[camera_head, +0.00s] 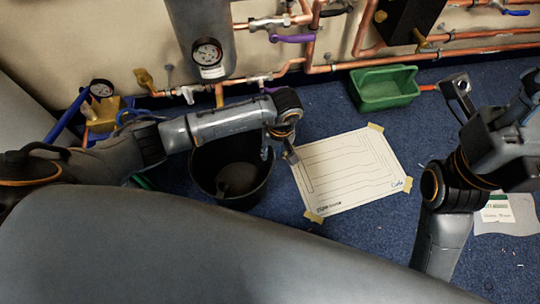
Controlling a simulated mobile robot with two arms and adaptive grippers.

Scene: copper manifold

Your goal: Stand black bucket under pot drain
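The black bucket (207,182) stands upright on the blue floor, near the middle left of the head view. A dark rounded shape shows inside it. The grey pot (198,30) is on the wall above, with a round gauge on its front. A short copper drain (219,96) points down beneath the pot, and my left forearm crosses just below it, over the bucket's back rim. My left gripper (279,152) is at the bucket's right rim, its fingers apart on either side of it; contact is unclear. My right gripper (491,98) is open and empty at the right.
A taped paper sheet (350,172) lies right of the bucket. A green bin (384,88) stands near the wall at the back right. Copper pipes (400,62) run along the wall. A yellow device with a gauge (102,112) stands left. Open floor lies around the sheet.

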